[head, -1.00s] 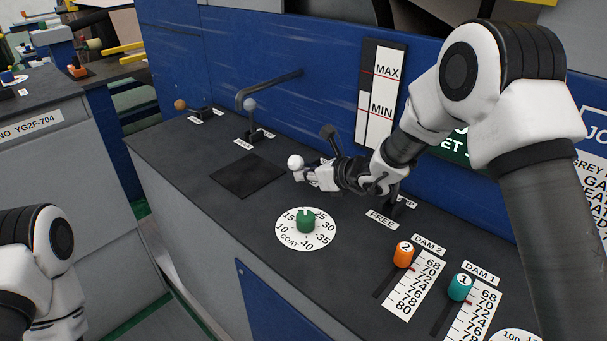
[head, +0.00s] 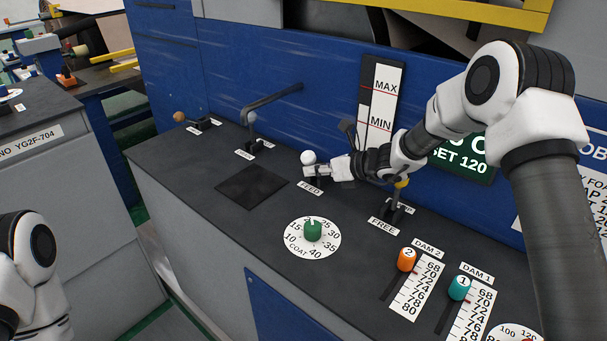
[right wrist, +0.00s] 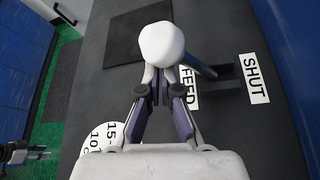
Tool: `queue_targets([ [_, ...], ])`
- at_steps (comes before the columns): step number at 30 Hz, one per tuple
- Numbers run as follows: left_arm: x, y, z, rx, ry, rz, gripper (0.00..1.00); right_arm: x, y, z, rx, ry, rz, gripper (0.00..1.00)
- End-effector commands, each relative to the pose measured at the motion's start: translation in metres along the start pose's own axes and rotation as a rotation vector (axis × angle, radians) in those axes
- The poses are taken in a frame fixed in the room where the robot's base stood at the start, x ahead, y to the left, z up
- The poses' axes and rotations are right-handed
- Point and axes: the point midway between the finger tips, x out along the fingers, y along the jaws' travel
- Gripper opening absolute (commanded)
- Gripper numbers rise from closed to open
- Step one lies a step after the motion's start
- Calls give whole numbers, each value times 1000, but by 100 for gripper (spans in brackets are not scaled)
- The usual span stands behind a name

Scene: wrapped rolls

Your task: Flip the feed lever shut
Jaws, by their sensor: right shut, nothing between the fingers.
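The feed lever (head: 308,157) has a white ball knob and stands behind the FEED label (head: 310,188) on the dark console. In the right wrist view its knob (right wrist: 161,44) is just beyond my fingertips, and its dark shaft runs right to a slotted base (right wrist: 226,78). The SHUT label (right wrist: 254,78) lies at the far right end of that base. My right gripper (head: 311,171) is shut and empty, its fingertips (right wrist: 158,86) against or very close to the knob; contact is unclear. It partly hides the lever's base in the head view. My left gripper is outside the view.
A FREE lever with a yellow knob (head: 402,182) stands right of my right gripper, close under my arm. The green COAT knob (head: 312,231) is in front. A dark square mat (head: 251,186) is clear.

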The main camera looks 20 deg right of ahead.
Motion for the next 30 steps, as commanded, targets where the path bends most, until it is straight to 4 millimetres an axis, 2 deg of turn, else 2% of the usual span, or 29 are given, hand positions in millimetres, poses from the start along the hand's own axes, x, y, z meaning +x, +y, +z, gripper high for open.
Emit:
queue_targets([
  [5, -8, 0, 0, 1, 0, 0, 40, -7, -9, 15, 0, -6, 3, 0],
  [10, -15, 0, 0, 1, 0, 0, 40, -10, -18, 22, 112, -4, 60, 0],
  [18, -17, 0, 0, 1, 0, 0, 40, -13, -30, 27, 110, -4, 58, 0],
  [30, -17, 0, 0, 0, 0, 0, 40, -15, -37, 32, 110, -9, 54, 0],
])
